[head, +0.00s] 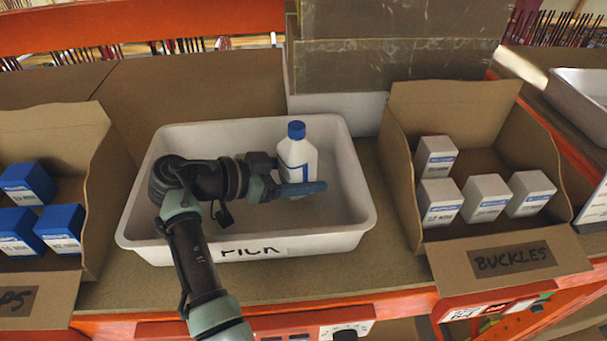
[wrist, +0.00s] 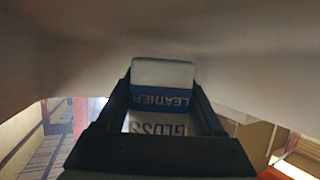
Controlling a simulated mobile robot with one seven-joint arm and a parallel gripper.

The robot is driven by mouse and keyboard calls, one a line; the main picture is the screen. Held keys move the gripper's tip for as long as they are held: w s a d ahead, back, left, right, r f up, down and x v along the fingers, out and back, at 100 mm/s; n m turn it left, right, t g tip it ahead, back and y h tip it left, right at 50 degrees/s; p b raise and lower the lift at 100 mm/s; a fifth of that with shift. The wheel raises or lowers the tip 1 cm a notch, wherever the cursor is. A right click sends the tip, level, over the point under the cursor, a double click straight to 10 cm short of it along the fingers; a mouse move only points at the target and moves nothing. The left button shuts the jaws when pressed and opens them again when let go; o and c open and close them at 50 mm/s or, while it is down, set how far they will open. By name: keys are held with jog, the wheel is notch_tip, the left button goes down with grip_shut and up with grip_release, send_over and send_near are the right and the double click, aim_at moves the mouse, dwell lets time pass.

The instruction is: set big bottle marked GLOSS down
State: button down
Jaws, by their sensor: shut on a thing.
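The big bottle marked GLOSS (head: 297,154) is white with a blue cap and looks upright in the head view. In the wrist view the bottle (wrist: 160,72) sits between my two dark fingers, with a blue LEATHER band and the word GLOSS upside down. My gripper (head: 303,187) is shut on the bottle from the left, low on its body. Bottle and gripper are within the outline of the white tray marked PICK (head: 345,242), toward its right side. My finger hides the bottle's lower end, so I cannot tell whether it touches the tray floor.
A cardboard bin marked BUCKLES (head: 405,205) with several white boxes stands right of the tray. Another cardboard bin (head: 98,215) with blue-topped boxes (head: 60,228) stands left. Cardboard boxes (head: 395,65) rise behind. The rest of the visible tray floor looks empty.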

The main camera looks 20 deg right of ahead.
jog(key=shift+f, duration=0.2)
grip_release()
jog(key=shift+s+f, duration=0.15)
jog(key=shift+f, duration=0.1)
jog(key=shift+r+p, duration=0.85)
jog(key=shift+p, duration=0.1)
jog(key=b+v, duration=0.4)
jog(key=v, duration=0.1)
jog(key=b+v, duration=0.3)
jog(key=v, duration=0.3)
jog(key=shift+w+f+b, duration=0.15)
jog(key=shift+w+b, duration=0.1)
jog(key=shift+b, duration=0.1)
jog(key=shift+s+a+r, duration=0.1)
jog(key=shift+a+r, duration=0.25)
jog(key=shift+a, duration=0.15)
